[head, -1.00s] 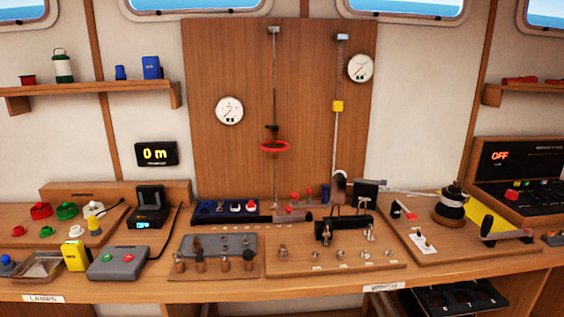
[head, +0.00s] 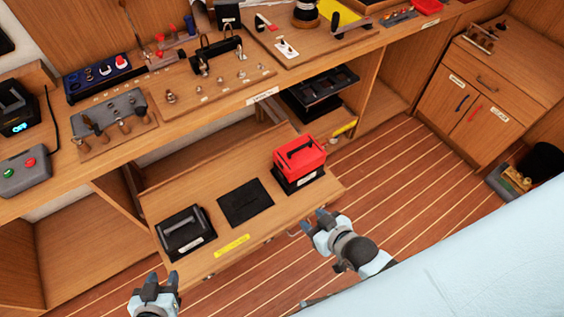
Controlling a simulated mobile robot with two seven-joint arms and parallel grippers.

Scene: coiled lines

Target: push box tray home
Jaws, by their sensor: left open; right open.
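The box tray (head: 212,222) is a wooden pull-out tray below the bench, slid out over the floor. A black box with a handle (head: 186,235) stands at its left, a flat black pad (head: 245,201) lies in the middle, and a red-topped box (head: 299,160) stands at its right. A yellow label (head: 231,245) is on its front part. My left gripper (head: 154,284) is open and empty, in front of the tray's left end. My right gripper (head: 320,219) is open and empty, near the tray's right front edge; I cannot tell whether it touches.
The bench (head: 190,137) with switches and devices runs above the tray. A black rack (head: 318,92) sits under the bench behind the tray's right end. A wooden cabinet (head: 487,90) stands at the right. The striped floor (head: 400,180) is clear between.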

